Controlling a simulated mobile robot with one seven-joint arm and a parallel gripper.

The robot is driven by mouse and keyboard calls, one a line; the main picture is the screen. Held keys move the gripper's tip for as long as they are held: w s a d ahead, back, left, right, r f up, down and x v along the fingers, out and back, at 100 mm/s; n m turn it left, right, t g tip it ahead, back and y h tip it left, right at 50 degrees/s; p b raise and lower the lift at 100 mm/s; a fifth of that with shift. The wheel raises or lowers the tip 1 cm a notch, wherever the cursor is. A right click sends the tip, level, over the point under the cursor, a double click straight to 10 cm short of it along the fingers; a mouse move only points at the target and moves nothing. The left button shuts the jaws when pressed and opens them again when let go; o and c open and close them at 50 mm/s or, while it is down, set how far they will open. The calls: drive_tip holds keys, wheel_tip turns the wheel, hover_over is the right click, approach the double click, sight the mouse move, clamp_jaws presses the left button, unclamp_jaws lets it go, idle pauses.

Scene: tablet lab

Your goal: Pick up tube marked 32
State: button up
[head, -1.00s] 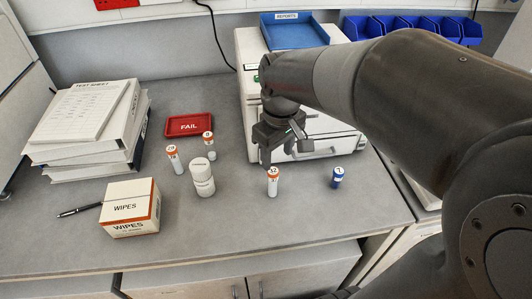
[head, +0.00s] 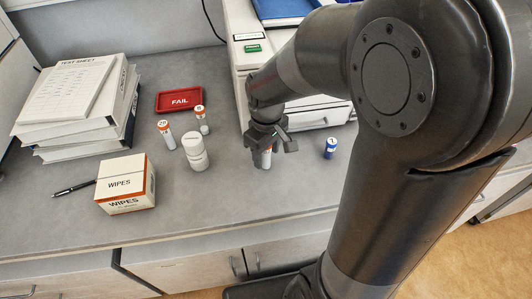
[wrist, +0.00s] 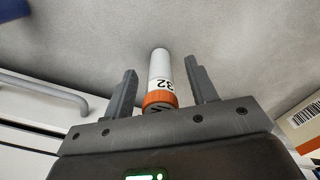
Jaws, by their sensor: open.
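The tube marked 32 (wrist: 160,72) is white with an orange cap and stands on the grey bench. In the wrist view it is between the two open fingers of my gripper (wrist: 160,88), with a gap on both sides. In the head view my gripper (head: 266,148) is over the tube (head: 266,160), hiding its cap and most of its body. My gripper is open and holds nothing.
Two other orange-capped tubes (head: 166,135) (head: 201,121), a white bottle (head: 195,152) and a red FAIL tray (head: 179,101) stand to the left. A WIPES box (head: 123,186) is at front left. A white cabinet (head: 232,50) stands behind.

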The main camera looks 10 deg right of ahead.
drive_tip(key=shift+f, duration=0.55)
drive_tip(key=c, duration=1.1)
